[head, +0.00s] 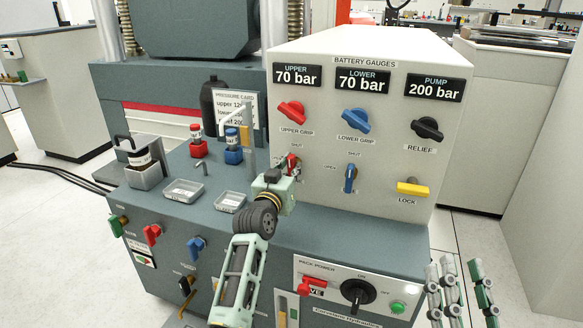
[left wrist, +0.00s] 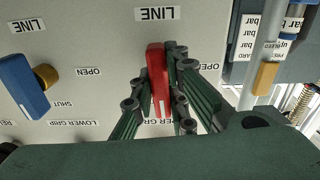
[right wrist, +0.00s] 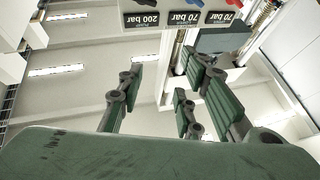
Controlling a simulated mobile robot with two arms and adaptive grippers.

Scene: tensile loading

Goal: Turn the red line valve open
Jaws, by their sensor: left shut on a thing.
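The red line valve handle (head: 293,161) is on the panel's front, below the red upper grip knob. In the left wrist view the red handle (left wrist: 156,75) stands nearly vertical, with an OPEN label to its right. My left gripper (head: 286,168) is shut on this handle, with dark green fingers (left wrist: 158,90) on either side of it; the fingers and arm hide part of it in the head view. My right gripper (head: 458,290) is open and empty, low at the right of the head view; its fingers stand apart in the right wrist view (right wrist: 157,100).
The blue line valve handle (head: 350,178) hangs beside the red one, with the yellow lock handle (head: 412,188) further right. Red (head: 198,141) and blue (head: 233,148) fittings and small trays (head: 184,191) sit on the deck at left. Gauges (head: 362,80) top the panel.

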